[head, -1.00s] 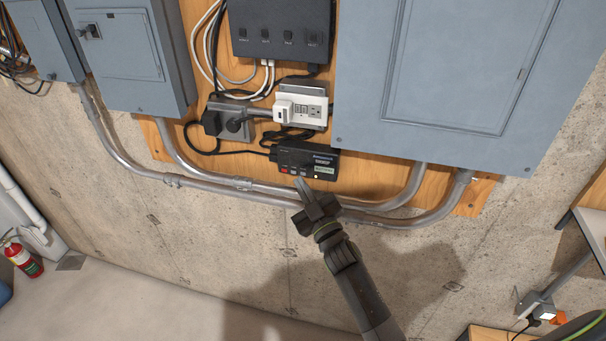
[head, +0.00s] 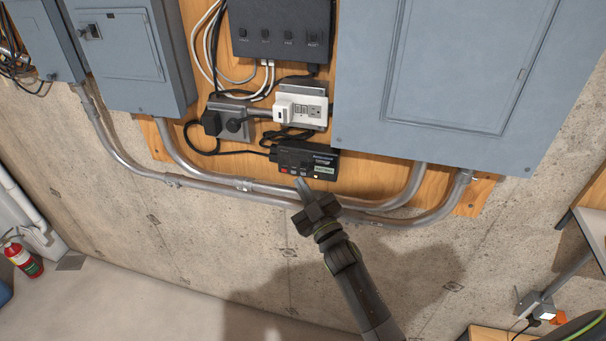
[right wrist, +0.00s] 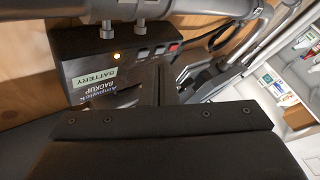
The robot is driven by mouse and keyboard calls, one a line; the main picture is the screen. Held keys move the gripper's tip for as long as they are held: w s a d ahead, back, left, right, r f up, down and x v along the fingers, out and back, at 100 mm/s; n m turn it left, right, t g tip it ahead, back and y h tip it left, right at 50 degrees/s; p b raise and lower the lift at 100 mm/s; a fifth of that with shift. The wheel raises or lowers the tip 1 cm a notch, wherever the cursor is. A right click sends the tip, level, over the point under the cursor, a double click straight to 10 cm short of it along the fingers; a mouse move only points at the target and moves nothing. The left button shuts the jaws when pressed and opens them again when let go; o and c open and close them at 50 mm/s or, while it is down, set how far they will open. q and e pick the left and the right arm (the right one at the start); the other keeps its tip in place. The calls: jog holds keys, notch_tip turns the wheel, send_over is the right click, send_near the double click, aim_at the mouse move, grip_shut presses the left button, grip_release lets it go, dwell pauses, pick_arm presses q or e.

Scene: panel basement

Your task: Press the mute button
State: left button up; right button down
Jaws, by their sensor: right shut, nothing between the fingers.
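A small black battery backup box (head: 308,161) is mounted on the wooden board in the head view. It has a red button (head: 284,170) and grey buttons beside it along its lower edge. In the right wrist view the box (right wrist: 90,65) shows a "BATTERY" label, a lit amber light (right wrist: 117,56), grey buttons (right wrist: 151,51) and the red button (right wrist: 174,47). I cannot read which button is mute. My right gripper (head: 300,182) is shut and empty, its tips just below the box's buttons. Contact cannot be told. My left gripper is not in view.
Metal conduits (head: 245,184) run across the wall just below the box, close to my right gripper. A white outlet (head: 301,107), cables and a black box (head: 281,32) sit above. A large grey panel (head: 460,75) is at the right.

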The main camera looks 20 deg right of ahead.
dwell(0.3)
jog(key=shift+w+d, duration=0.25)
jog(key=shift+w, duration=0.1)
jog(key=shift+w+d, duration=0.15)
jog(key=shift+w, duration=0.1)
dwell(0.7)
jog(key=shift+s, duration=0.1)
jog(key=shift+s+a, duration=0.25)
jog(key=shift+s, duration=0.05)
jog(key=shift+s+a, duration=0.15)
jog(key=shift+s, duration=0.1)
